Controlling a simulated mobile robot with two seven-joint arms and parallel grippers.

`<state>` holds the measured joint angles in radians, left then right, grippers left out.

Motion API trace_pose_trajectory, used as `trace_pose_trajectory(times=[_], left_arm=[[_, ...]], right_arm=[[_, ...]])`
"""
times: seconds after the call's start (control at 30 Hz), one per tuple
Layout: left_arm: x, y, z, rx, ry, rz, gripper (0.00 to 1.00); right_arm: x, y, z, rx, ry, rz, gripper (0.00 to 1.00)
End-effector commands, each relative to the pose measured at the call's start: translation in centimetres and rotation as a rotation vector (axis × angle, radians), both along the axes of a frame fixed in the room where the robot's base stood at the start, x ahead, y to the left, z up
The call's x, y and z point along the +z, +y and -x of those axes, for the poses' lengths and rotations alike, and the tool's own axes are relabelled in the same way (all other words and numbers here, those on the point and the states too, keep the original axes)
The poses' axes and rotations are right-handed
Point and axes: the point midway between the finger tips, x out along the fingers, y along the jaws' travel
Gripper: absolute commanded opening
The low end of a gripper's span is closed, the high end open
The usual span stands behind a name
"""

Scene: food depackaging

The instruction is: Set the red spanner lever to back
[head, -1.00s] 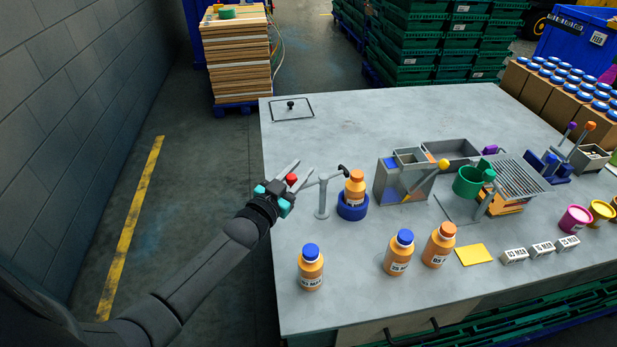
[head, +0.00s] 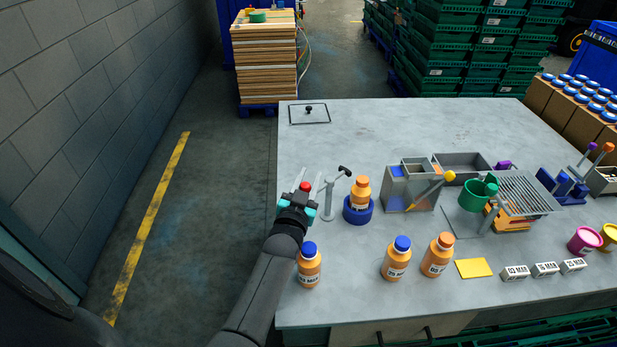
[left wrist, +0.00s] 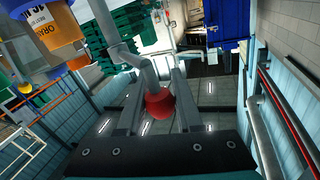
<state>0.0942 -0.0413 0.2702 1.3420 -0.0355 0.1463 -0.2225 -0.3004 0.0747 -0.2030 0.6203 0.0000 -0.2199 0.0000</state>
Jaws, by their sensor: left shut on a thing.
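The red spanner lever has a red ball knob (head: 306,187) on a grey arm, which joins a grey post (head: 329,200) near the table's left edge. A black tip (head: 345,170) points up and right from the post's top. My left gripper (head: 302,190) is at the knob, to the left of the post. In the left wrist view the red knob (left wrist: 160,103) sits between the two fingers of my left gripper (left wrist: 160,110), with the grey arm running up from it. The gripper is shut on the knob. My right gripper is not in view.
An orange bottle (head: 361,190) stands in a blue ring holder (head: 357,213) just right of the post. A blue-capped bottle (head: 309,268) stands in front, close to my left arm. Grey bins (head: 410,192) stand further right. The table's back area (head: 400,125) is clear.

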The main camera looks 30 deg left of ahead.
Motion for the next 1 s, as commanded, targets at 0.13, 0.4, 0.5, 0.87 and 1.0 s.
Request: trace_pose_trajectory(times=[0.13, 0.4, 0.5, 0.87, 1.0], left_arm=[[0.24, 0.15, -0.07, 0.005, -0.005, -0.002, 0.0], [0.3, 0.15, -0.08, 0.004, -0.006, -0.003, 0.38], [0.27, 0.14, -0.08, 0.004, -0.005, -0.002, 0.49], [0.11, 0.03, -0.01, 0.003, -0.002, -0.001, 0.64], [0.0, -0.13, 0.51, 0.002, 0.0, 0.0, 0.64]], right_arm=[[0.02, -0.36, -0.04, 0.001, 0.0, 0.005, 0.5], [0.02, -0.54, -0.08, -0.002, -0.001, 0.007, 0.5], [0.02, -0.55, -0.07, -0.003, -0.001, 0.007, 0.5], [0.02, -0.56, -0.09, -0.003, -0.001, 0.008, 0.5], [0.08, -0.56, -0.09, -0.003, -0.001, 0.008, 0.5]])
